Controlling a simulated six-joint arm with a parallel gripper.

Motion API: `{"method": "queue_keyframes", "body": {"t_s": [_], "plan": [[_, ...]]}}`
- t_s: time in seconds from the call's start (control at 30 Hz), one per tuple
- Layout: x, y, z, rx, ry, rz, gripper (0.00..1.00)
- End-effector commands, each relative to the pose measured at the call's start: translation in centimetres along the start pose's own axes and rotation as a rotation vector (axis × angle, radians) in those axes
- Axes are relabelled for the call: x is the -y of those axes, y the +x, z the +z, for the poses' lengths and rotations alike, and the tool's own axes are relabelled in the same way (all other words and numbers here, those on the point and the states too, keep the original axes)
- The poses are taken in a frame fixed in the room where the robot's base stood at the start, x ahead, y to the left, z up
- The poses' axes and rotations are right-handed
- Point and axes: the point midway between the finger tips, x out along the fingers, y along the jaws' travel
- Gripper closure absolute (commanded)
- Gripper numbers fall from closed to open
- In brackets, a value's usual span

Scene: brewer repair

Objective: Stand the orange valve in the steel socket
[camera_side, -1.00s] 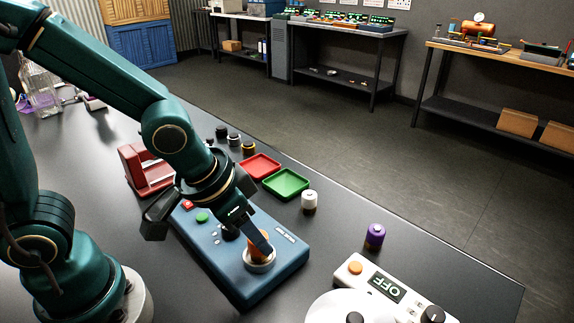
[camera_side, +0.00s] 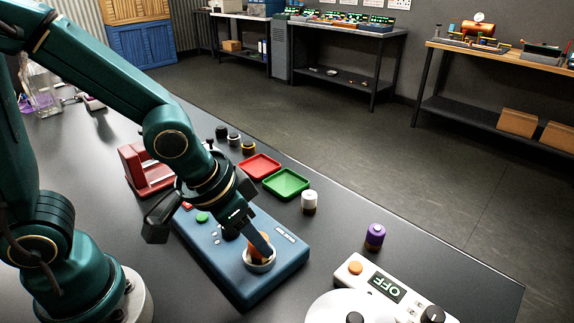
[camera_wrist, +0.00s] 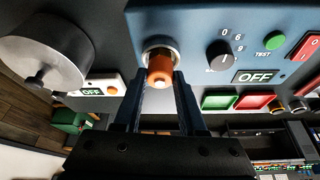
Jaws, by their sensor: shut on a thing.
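The orange valve (camera_side: 258,244) is at the steel socket (camera_side: 262,262) on the blue brewer panel (camera_side: 285,265). In the side view its lower end is inside the socket's ring and it looks roughly upright. My gripper (camera_side: 262,246) is shut on the valve, with one finger hiding part of it. In the wrist view the valve (camera_wrist: 160,68) sits between the fingertips of my gripper (camera_wrist: 160,78), in front of the socket ring (camera_wrist: 160,47). How deep the valve sits is hidden.
The panel carries a black knob (camera_wrist: 220,55) and a green test button (camera_side: 202,217). Red (camera_side: 260,166) and green (camera_side: 287,183) trays, a white cylinder (camera_side: 309,201) and a purple cylinder (camera_side: 375,236) stand nearby. A white device (camera_side: 385,285) reading OFF is at the lower right.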

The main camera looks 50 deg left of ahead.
Motion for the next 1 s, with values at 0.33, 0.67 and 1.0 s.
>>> {"method": "queue_keyframes", "body": {"t_s": [0.33, 0.67, 1.0], "plan": [[0.0, 0.28, 0.11, 0.0, 0.0, 0.0, 1.0], [0.0, 0.37, 0.14, 0.0, 0.0, 0.0, 0.25], [0.01, 0.37, 0.17, 0.001, 0.0, 0.0, 0.0]]}}
